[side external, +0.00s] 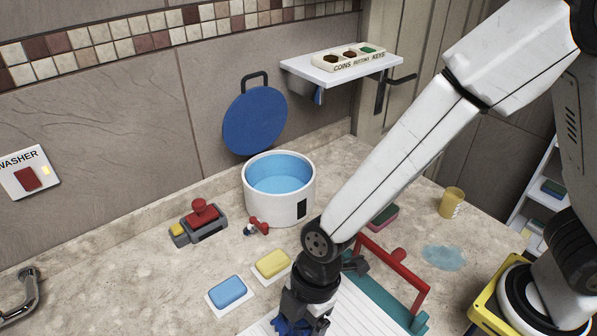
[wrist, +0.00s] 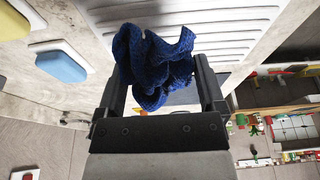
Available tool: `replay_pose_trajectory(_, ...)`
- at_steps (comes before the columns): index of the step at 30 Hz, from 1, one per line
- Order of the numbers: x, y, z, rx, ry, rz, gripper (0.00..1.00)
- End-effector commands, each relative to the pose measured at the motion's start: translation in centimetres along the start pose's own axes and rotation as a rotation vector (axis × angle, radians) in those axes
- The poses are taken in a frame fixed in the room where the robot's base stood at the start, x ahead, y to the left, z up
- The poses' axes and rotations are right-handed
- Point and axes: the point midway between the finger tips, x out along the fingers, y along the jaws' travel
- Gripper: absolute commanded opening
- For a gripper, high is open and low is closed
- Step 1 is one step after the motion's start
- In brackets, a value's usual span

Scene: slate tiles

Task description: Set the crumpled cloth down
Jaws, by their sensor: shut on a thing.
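The crumpled cloth (wrist: 155,65) is dark blue and coarsely woven. In the wrist view it is bunched between the two fingers of my gripper (wrist: 162,82), which is shut on it. In the side external view my gripper (side external: 303,318) points down at the bottom edge, with a bit of the cloth (side external: 290,327) showing by the fingers. A white ridged board (side external: 262,327) lies under and beside it; it also shows in the wrist view (wrist: 225,25). I cannot tell whether the cloth touches the board.
A blue sponge (side external: 228,291) and a yellow sponge (side external: 273,263) lie on white dishes left of my gripper. A white tub (side external: 278,205) of blue water stands behind. A red handle (side external: 405,275) on a teal base is close on the right. A yellow cup (side external: 451,202) stands farther right.

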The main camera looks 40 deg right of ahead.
Motion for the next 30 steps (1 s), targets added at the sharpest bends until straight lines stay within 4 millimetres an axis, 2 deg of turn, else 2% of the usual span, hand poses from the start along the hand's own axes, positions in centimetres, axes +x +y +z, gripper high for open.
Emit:
replay_pose_trajectory(12,3.0,0.0,0.9,0.001,-0.002,-0.001,0.32)
replay_pose_trajectory(28,3.6,0.0,1.0,-0.001,-0.002,0.000,0.32)
replay_pose_trajectory(29,3.5,0.0,1.0,-0.001,-0.002,0.001,0.98)
replay_pose_trajectory(30,3.5,0.0,1.0,-0.001,-0.001,0.001,1.00)
